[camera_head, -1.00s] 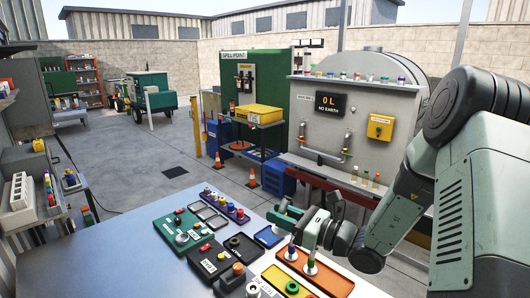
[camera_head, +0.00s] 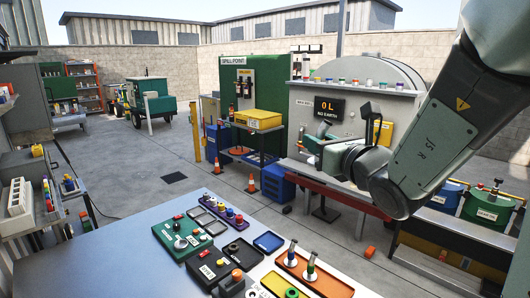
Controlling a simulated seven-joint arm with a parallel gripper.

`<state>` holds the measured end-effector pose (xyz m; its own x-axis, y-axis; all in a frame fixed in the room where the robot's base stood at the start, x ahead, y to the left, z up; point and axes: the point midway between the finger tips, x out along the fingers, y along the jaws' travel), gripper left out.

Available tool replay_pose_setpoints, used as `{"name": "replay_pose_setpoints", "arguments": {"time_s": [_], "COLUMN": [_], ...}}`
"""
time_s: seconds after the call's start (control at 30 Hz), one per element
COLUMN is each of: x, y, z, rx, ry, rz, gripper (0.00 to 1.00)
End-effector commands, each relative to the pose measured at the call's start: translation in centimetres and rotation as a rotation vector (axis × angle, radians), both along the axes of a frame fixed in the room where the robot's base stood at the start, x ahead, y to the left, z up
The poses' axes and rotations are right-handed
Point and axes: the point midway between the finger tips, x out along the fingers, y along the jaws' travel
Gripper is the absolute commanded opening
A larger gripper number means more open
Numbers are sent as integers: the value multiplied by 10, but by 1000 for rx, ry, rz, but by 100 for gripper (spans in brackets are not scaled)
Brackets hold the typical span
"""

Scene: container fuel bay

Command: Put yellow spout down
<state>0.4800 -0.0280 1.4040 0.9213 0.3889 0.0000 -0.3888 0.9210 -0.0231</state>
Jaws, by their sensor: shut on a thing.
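My gripper (camera_head: 314,150) is raised in front of the grey tank, right of centre, with its green jaws shut. A grey bent tube (camera_head: 323,128) shows at the jaws and looks like the held spout. No yellow is visible on it, and its lower part is hidden by the jaws. On the table, an orange tray (camera_head: 336,286) holds two upright spouts on white round bases, a blue-banded spout (camera_head: 291,252) and a green-banded spout (camera_head: 311,268). My gripper is well above and beyond this tray, touching nothing there.
A dark blue tray (camera_head: 268,242) lies empty left of the orange tray. A purple rack (camera_head: 222,210) and a green panel (camera_head: 180,238) stand left. The table's left part is clear.

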Motion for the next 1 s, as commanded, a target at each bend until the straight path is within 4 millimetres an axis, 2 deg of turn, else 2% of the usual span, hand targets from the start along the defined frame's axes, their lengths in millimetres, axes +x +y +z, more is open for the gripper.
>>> {"name": "replay_pose_setpoints", "arguments": {"time_s": [0.1, 0.23, 0.37, 0.47, 0.6, 0.77, 1.0], "x": [-4, 2, 27, 57, 100, 144, 191], "y": [-1, 0, 8, 19, 39, 67, 117], "z": [10, 11, 2, -12, -42, -87, -174], "rx": [12, 22, 26, 27, 28, 25, 23], "ry": [3, 8, 12, 13, 14, 15, 15], "rz": [-69, -86, -50, -4, 59, 118, 187], "gripper": [0, 0, 0, 0, 0, 0, 0]}}
